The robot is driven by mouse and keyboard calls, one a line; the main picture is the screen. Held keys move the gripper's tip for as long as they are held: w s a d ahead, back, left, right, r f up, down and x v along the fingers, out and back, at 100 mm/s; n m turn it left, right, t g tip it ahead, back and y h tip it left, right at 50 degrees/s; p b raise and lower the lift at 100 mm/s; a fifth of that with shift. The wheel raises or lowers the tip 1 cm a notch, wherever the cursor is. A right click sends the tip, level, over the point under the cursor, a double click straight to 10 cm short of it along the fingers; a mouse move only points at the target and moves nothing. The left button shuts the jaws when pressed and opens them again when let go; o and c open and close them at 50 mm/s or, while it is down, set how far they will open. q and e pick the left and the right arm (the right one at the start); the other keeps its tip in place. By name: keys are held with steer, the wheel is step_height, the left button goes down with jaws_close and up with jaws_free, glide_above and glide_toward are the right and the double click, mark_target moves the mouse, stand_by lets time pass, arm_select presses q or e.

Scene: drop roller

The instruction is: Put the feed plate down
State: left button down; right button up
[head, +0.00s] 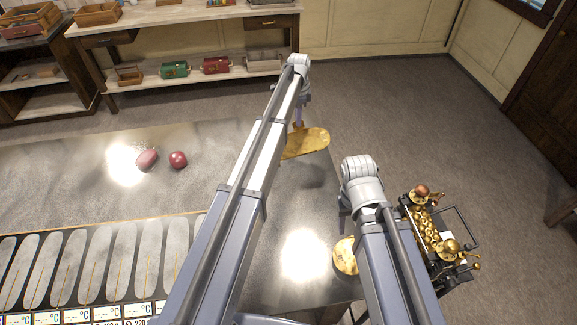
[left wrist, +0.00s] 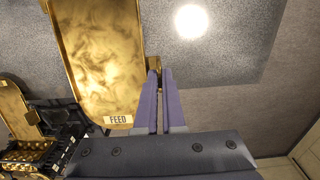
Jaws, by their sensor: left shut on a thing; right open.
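The feed plate (head: 309,143) is a flat gold plate with rounded ends, over the far right corner of the grey counter (head: 215,145). A dark shadow lies on the counter below it, so it appears raised. In the left wrist view the feed plate (left wrist: 105,55) fills the upper left, with a "FEED" label at its near end. My left gripper (left wrist: 157,78) is shut on a small tab at its side; this left gripper (head: 299,112) also shows in the head view. My right gripper (head: 344,218) is open, nearer me, its fingers mostly hidden by its wrist.
A second gold plate (head: 344,257) lies near the counter's right edge, partly hidden by my right arm. The drop roller machine (head: 430,232), with gold rollers, stands to its right. Two red lumps (head: 178,160) lie left on the counter. Oval moulds (head: 85,262) line the front left.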

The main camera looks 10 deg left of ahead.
mark_target(297, 138)
arm_select(q)
steer(key=shift+f+b, duration=4.65)
steer(key=shift+f, duration=0.3)
arm_select(e)
steer(key=shift+f, duration=4.9)
arm_select(q)
steer(key=shift+f, duration=0.2)
arm_select(e)
steer(key=shift+f, duration=0.2)
arm_select(q)
steer(key=c, duration=1)
jaws_free()
steer(key=shift+r, duration=0.1)
arm_select(e)
steer(key=shift+r, duration=0.1)
arm_select(q)
steer(key=shift+r, duration=0.1)
